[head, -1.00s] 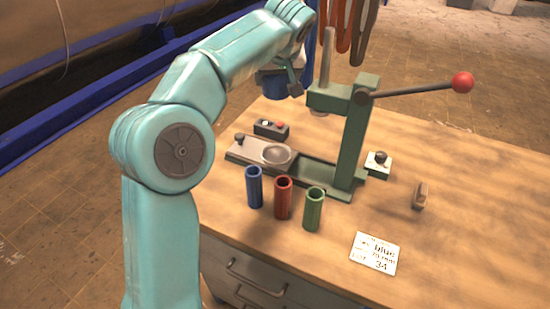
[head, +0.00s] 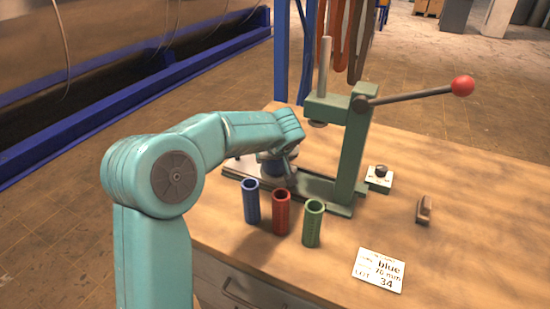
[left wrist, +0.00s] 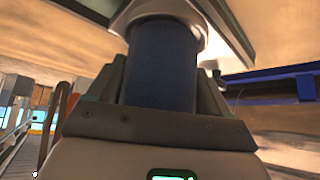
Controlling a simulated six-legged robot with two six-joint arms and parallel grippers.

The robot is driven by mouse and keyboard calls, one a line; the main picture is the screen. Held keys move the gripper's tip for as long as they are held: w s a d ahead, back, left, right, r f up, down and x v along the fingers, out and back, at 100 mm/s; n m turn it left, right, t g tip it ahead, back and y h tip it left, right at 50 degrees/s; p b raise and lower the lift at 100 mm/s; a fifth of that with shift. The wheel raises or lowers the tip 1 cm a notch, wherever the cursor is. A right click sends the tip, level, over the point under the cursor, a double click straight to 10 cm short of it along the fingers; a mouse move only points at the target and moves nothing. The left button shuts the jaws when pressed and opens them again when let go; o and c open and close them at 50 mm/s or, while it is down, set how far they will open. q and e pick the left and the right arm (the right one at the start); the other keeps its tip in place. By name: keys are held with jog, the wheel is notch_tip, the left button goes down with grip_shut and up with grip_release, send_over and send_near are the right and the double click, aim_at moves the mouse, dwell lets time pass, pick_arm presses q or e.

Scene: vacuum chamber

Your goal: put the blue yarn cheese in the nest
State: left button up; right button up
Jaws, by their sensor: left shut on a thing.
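The blue yarn cheese (left wrist: 160,65) is a dark blue cylinder between the two fingers of my left gripper (left wrist: 150,90) in the left wrist view. Its far end meets a pale round rim, seemingly the nest (left wrist: 158,8); I cannot tell whether it is fully seated. In the head view my left gripper (head: 283,157) is low over the grey slide plate of the green press, and the cheese (head: 270,168) shows only partly below it. The nest is hidden there behind gripper and cheese. My right gripper is not in view.
Blue (head: 251,201), red (head: 281,212) and green (head: 313,224) tubes stand in front of the press (head: 352,150). Its red-knobbed lever (head: 420,94) reaches right. A label card (head: 380,270), a small knobbed block (head: 379,178) and a brown item (head: 424,210) lie rightward.

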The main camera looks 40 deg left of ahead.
pick_arm(q)
jog(key=shift+f, duration=0.25)
jog(key=o, duration=1.1)
jog(key=shift+r, duration=0.3)
jog(key=v, duration=1.1)
jog(key=shift+s+d+r, duration=0.2)
jog(key=shift+r, duration=0.1)
jog(key=shift+d, duration=0.1)
